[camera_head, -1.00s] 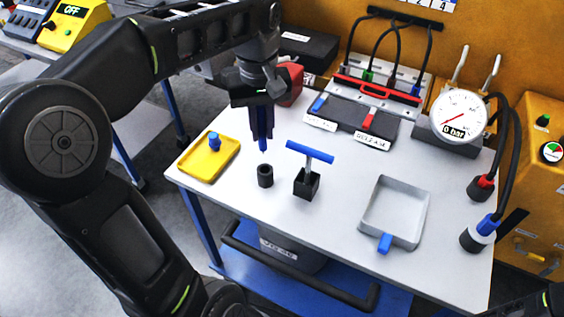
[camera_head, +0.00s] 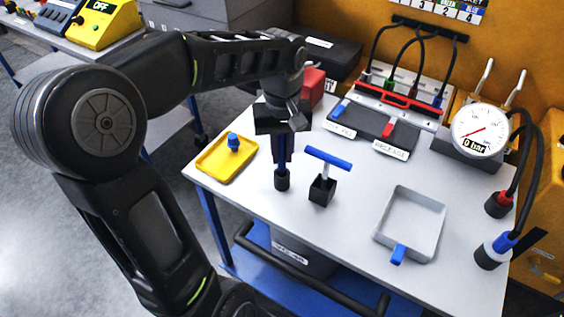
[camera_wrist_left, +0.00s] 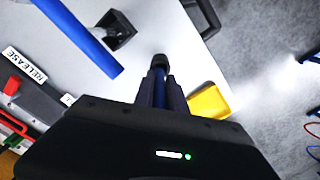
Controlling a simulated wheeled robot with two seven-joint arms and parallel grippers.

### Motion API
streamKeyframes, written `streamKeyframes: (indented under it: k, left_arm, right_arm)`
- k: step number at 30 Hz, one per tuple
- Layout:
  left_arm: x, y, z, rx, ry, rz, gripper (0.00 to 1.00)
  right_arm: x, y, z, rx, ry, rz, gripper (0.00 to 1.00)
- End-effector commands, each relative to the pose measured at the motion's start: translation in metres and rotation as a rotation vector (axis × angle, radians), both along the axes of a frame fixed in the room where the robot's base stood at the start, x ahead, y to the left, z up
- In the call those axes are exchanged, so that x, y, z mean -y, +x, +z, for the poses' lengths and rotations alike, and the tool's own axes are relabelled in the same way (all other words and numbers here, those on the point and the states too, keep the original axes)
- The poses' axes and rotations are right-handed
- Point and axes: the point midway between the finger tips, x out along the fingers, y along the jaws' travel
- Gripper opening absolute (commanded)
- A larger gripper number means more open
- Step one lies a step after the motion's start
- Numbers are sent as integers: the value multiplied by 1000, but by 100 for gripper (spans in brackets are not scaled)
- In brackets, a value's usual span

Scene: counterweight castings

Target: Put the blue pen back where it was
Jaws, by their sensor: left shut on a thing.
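My left gripper (camera_head: 281,150) points straight down over the white table (camera_head: 345,255) and is shut on the blue pen (camera_head: 282,161). The pen is upright. Its lower end meets the mouth of a small black round holder (camera_head: 282,182) and seems to be inside it; how deep is hidden. In the left wrist view, the fingers (camera_wrist_left: 160,83) close on the pen (camera_wrist_left: 159,93), in line with the black holder (camera_wrist_left: 160,61). My right gripper is not in view.
A blue T-handle tool (camera_head: 328,159) stands in a black square block (camera_head: 322,190) just right of the holder. A yellow tray (camera_head: 212,163) with a blue knob is on the left. A grey tray (camera_head: 438,222) and a gauge (camera_head: 480,131) are farther right.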

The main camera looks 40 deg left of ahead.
Motion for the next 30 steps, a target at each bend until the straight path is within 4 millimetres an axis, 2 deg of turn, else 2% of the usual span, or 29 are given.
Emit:
streamKeyframes:
  k: [5, 14, 20, 21, 28, 30]
  left_arm:
    - [0, 0, -2, -1, 0, 0, 0]
    - [0, -3, -39, -10, -3, 0, 0]
    - [0, -3, -43, -11, -4, 1, 0]
    - [0, -3, -43, -12, -4, 2, 18]
    - [-1, -4, -44, -13, -3, 3, 37]
    - [-1, -4, -44, -13, -4, 4, 38]
  right_arm:
    - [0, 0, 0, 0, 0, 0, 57]
    - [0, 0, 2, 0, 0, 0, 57]
    - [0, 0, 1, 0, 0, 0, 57]
    - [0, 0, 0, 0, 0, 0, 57]
    - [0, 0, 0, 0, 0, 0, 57]
    - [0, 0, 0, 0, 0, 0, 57]
